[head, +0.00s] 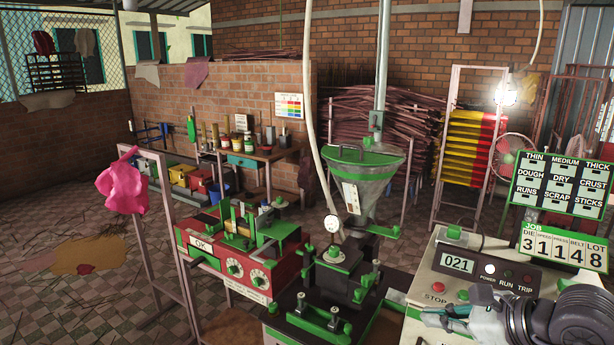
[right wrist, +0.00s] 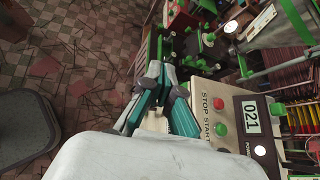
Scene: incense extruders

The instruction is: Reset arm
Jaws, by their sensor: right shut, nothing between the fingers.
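My right gripper (head: 432,314) comes in from the lower right of the head view, with a dark wrist and teal fingers. It is shut and empty, in front of the cream control box (head: 421,283) with the 021 display. In the right wrist view the teal fingers of this gripper (right wrist: 167,72) show near the middle, beside the box's STOP and START buttons (right wrist: 221,129). I cannot tell whether the fingers touch the box. My left gripper is in neither view.
Left of the box stands the black and green extruder (head: 316,307) under a grey hopper (head: 363,178). A red machine (head: 238,262) is further left. A job board (head: 564,247) rises behind the gripper at the right. Open tiled floor (head: 95,305) lies at the left.

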